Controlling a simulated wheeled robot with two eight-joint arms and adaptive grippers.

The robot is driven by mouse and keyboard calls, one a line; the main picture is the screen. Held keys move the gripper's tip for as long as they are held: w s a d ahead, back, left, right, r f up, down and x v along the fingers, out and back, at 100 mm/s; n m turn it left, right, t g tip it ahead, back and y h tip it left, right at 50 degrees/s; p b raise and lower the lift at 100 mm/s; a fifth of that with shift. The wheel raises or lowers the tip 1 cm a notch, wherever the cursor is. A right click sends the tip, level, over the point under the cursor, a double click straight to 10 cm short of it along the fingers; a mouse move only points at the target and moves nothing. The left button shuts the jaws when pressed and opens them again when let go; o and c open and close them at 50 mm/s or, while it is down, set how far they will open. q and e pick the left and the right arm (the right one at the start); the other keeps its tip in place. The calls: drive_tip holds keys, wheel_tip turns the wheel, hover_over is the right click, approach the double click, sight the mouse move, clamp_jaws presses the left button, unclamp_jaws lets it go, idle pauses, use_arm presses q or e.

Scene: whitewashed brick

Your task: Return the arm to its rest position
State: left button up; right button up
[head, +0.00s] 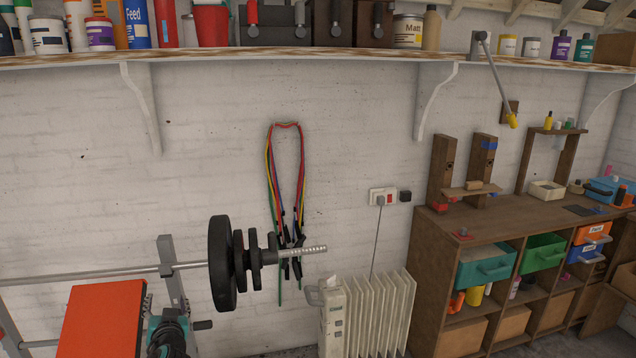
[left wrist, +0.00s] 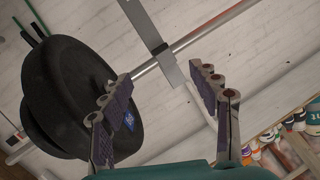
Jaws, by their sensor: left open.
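My left gripper (head: 168,338) shows low in the head view, dark and teal, partly cut off by the bottom edge, just right of the red bench pad. In the left wrist view my left gripper (left wrist: 162,100) has its two purple-grey fingers spread wide apart with nothing between them. A black weight plate (left wrist: 75,95) and the steel bar (left wrist: 190,40) show behind the fingers. My right gripper is in neither view.
A loaded barbell (head: 222,262) and its rack upright (head: 172,275) stand close to my left gripper, beside the red bench pad (head: 100,318). A white radiator (head: 368,315) and a wooden workbench (head: 480,228) are to the right. A shelf (head: 280,58) runs overhead.

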use_arm(q)
drive_tip(key=s+d+f+g+h, duration=0.3)
drive_tip(key=s+d, duration=0.8)
drive_tip(key=s, duration=0.4)
drive_tip(key=s+d+f+m+g+h, duration=0.1)
drive_tip(key=s+d+f+g+h, duration=0.2)
drive_tip(key=s+d, duration=0.7)
drive_tip(key=s+g+h, duration=0.1)
drive_tip(key=s, duration=0.4)
drive_tip(key=shift+d+f, duration=0.3)
drive_tip(key=shift+d, duration=0.1)
